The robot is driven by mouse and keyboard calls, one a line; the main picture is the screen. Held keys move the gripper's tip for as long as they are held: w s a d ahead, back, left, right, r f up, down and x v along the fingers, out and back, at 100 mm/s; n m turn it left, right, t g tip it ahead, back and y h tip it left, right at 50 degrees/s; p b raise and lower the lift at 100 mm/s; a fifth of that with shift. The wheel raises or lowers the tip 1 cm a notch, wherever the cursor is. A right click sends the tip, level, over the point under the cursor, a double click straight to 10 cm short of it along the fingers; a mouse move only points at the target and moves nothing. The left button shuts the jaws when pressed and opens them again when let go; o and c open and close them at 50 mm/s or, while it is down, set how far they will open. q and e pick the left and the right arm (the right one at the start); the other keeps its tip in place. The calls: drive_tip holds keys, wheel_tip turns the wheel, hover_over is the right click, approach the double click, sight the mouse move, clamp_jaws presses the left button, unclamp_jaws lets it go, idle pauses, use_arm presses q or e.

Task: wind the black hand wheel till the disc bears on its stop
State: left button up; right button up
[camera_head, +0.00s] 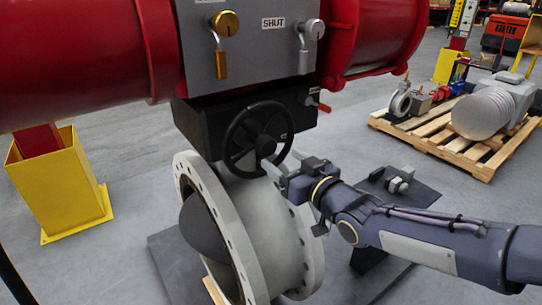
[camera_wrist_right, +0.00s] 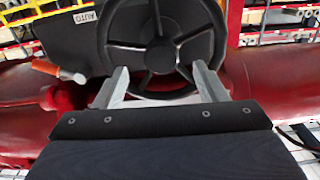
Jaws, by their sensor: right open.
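The black hand wheel (camera_head: 263,143) with several spokes is upright on the dark gearbox under the red actuator. It also fills the upper middle of the right wrist view (camera_wrist_right: 161,56). My right gripper (camera_head: 283,166) is open at the wheel's lower right in the head view. In the wrist view its two fingers (camera_wrist_right: 161,75) are spread at the wheel's lower part; I cannot tell whether they touch the rim. The dark disc (camera_head: 202,235) is tilted inside the grey flanged valve body (camera_head: 262,215). Its stop cannot be made out. My left gripper is out of view.
Above the wheel, a grey panel carries a brass lever (camera_head: 222,45) and a silver lever (camera_head: 306,40) by a SHUT label. A yellow post base (camera_head: 60,190) stands at left. A pallet (camera_head: 440,143) with parts is at right.

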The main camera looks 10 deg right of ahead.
sight(270, 149)
drive_tip(key=shift+w+a+r, duration=0.1)
drive_tip(key=shift+w+a, duration=0.1)
drive_tip(key=shift+w, duration=0.15)
drive_tip(key=x, duration=0.7)
drive_tip(key=shift+p, duration=0.35)
drive_tip(key=shift+c, duration=0.2)
